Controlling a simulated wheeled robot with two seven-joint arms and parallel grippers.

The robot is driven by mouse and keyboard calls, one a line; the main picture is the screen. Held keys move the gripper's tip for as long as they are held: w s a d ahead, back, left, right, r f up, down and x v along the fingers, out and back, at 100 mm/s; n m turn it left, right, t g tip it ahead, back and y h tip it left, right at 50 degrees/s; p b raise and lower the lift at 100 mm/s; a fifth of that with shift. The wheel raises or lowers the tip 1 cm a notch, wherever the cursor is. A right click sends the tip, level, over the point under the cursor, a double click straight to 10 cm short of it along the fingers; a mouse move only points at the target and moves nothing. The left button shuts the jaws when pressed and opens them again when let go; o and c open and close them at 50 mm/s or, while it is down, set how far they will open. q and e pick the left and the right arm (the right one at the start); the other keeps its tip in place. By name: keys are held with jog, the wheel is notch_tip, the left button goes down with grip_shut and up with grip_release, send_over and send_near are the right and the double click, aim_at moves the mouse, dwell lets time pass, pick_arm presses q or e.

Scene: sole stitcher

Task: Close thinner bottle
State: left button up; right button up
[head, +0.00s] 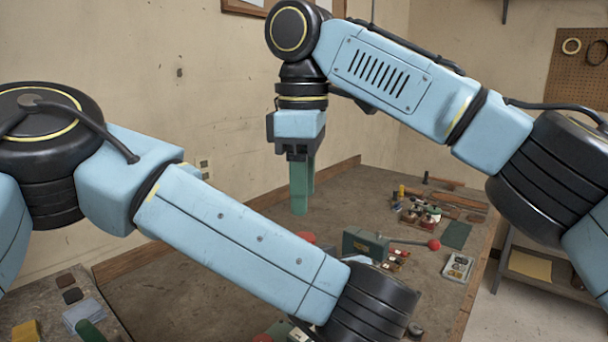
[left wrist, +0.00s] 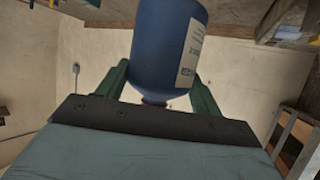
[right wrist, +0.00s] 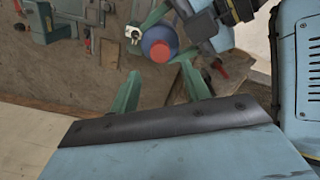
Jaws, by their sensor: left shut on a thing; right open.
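A dark blue bottle with a pale label (left wrist: 170,50) is between the green fingers of my left gripper (left wrist: 158,75), which is shut on it. A small red part shows at the bottle's neck end. In the right wrist view the bottle (right wrist: 153,33) shows end-on with a red round part (right wrist: 160,51) facing my camera; I cannot tell whether this is a seated cap. My right gripper (right wrist: 160,78) is open and empty, its fingers toward the bottle and apart from it. In the head view the right gripper (head: 303,200) points down; my left forearm hides the bottle.
The brown workbench (head: 190,285) holds a green hand press (head: 365,245) with a red-knobbed lever. A wooden tray of small containers (head: 425,212), a green mat (head: 456,235) and a parts tray (head: 458,267) lie toward the right. Cards (head: 82,315) lie at the front left.

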jog(key=n, duration=0.5)
jog(key=shift+r+n, duration=0.2)
jog(key=shift+n, duration=0.2)
jog(key=n, duration=0.5)
jog(key=shift+r, duration=0.15)
jog(key=n, duration=0.5)
jog(key=shift+r+n, duration=0.15)
jog(key=shift+n, duration=0.25)
jog(key=n, duration=0.4)
jog(key=shift+r, duration=0.1)
jog(key=shift+f, duration=4)
